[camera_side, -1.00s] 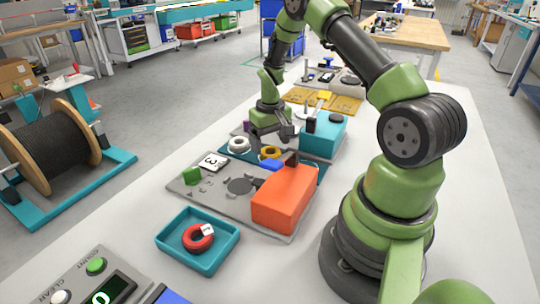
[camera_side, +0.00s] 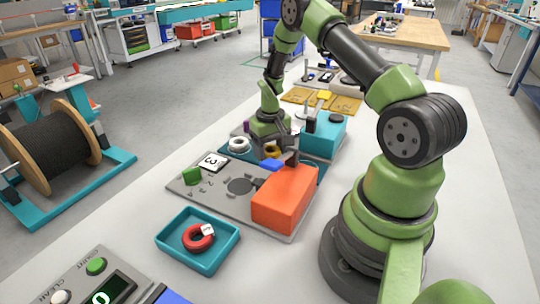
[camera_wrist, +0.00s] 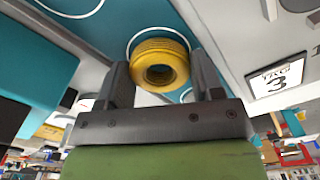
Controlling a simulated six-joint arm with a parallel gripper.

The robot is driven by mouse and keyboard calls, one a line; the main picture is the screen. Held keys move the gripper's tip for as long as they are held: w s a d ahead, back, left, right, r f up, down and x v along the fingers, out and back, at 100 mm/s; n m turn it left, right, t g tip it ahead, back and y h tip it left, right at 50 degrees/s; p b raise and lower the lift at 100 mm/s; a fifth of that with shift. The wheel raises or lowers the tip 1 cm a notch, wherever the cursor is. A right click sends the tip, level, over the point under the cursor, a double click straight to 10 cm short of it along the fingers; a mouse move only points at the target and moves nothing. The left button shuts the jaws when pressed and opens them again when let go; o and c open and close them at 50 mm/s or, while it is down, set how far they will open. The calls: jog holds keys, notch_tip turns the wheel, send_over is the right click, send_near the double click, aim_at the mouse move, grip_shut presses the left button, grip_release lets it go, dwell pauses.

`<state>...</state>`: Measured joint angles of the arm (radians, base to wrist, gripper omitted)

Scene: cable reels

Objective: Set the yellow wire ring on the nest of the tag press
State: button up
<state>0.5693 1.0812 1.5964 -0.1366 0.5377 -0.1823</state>
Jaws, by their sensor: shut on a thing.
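The yellow wire ring (camera_wrist: 160,52) sits between the two dark fingers of my gripper (camera_wrist: 163,75) in the wrist view. My gripper is shut on it, low over the teal board (camera_side: 311,172). In the side view the ring (camera_side: 272,151) is partly hidden by my gripper (camera_side: 270,147). I cannot tell whether the ring still touches the board. The tag press is a grey plate (camera_side: 212,195) with an orange body (camera_side: 285,198). A dark round disc on the plate, apparently the nest (camera_side: 240,186), is empty and lies nearer the side camera than my gripper.
A white ring (camera_side: 239,144) lies left of my gripper. A card marked 3 (camera_side: 213,163) and a green block (camera_side: 192,175) are on the press plate. A teal tray (camera_side: 171,250) holds a red tagged ring (camera_side: 194,240). A teal box (camera_side: 322,139) stands right of my gripper.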

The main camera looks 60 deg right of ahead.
notch_tip(320, 180, up, 7)
dwell(0.3)
jog(key=shift+a, duration=0.1)
jog(key=a+n, duration=0.3)
jog(key=a, duration=0.1)
jog(key=a+n, duration=0.4)
jog(key=w+a+n, duration=0.1)
jog(key=a+n, duration=0.3)
jog(key=shift+a, duration=0.1)
jog(key=shift+n, duration=0.5)
jog(key=f, duration=0.2)
jog(key=a+f, duration=0.1)
jog(key=f, duration=0.1)
jog(key=shift+f, duration=0.35)
jog(key=shift+f, duration=0.1)
